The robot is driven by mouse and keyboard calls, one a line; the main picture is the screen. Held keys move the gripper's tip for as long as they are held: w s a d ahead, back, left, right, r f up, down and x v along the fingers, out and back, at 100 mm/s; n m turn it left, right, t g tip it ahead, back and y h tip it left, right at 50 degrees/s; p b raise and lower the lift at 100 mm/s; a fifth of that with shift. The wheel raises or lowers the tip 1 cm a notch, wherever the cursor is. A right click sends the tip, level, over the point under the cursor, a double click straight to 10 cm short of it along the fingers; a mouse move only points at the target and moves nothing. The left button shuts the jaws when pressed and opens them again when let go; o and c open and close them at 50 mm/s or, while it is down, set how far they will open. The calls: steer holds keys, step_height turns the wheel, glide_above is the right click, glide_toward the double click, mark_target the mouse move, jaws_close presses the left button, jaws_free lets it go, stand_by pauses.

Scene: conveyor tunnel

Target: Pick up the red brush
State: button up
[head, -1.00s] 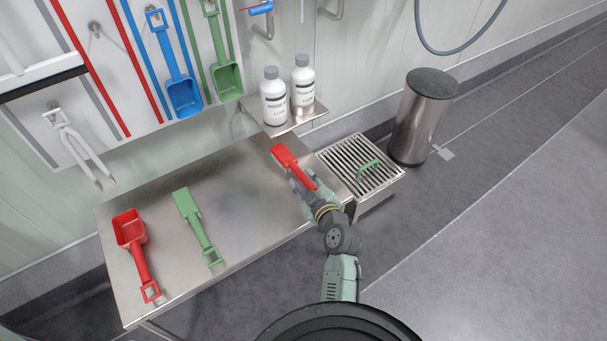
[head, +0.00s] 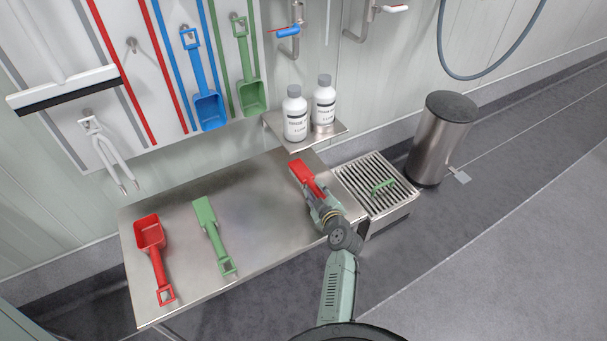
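The red brush (head: 302,172) is at the right end of the steel table, its head pointing up and left in the head view. My gripper (head: 319,199) is at the brush's handle, coming from the lower right. The gripper covers the lower part of the handle. I cannot tell whether the fingers are closed on it, or whether the brush touches the table.
The steel table (head: 255,240) also holds a red scoop (head: 150,235) and a green tool (head: 212,232) at left. Two white bottles (head: 296,118) stand on a small shelf behind. A floor grate (head: 378,172) with a green object and a steel bin (head: 440,140) are to the right.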

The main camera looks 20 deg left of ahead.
steer(key=shift+w+a+f, duration=0.1)
steer(key=shift+c, duration=0.5)
jaws_close()
